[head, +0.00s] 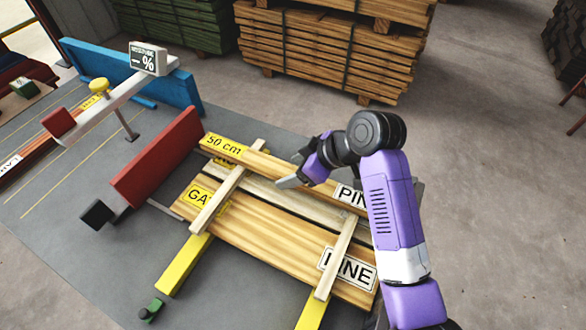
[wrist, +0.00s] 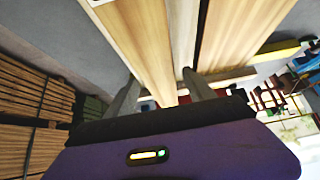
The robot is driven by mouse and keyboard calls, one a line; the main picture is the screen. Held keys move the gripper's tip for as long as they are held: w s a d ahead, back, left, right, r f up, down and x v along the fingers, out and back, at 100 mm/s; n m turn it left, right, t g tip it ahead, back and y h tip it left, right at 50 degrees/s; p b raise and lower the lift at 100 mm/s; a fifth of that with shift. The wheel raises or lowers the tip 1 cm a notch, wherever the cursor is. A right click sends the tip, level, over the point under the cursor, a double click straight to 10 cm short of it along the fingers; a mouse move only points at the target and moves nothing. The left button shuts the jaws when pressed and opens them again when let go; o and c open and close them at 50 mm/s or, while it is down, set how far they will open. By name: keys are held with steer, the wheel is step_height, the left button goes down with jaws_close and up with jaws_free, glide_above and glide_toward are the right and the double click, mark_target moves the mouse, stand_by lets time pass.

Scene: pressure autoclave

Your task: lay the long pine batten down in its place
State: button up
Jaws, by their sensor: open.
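A long pine batten (head: 285,169) lies along the far side of a low stack of pine boards (head: 265,225). White labels reading PINE (head: 348,270) show at the right. Two short pale battens, a left one (head: 225,190) and a right one (head: 335,258), lie crosswise over the boards. My gripper (head: 288,183) is open, low over the far part of the stack, close to the long batten. In the wrist view its two fingers (wrist: 160,97) stand apart, with board ends between and beyond them. Whether they touch wood I cannot tell. My arm hides part of the right end.
A red stop block (head: 155,160) stands left of the stack, with a yellow 50 cm label (head: 224,146) near it. Yellow bearers (head: 185,264) stick out in front. A percent meter (head: 147,58) and blue panel (head: 150,75) are farther left.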

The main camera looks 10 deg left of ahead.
steer(key=v, duration=1.3)
steer(key=shift+a, duration=0.3)
steer(key=shift+d+r, duration=0.1)
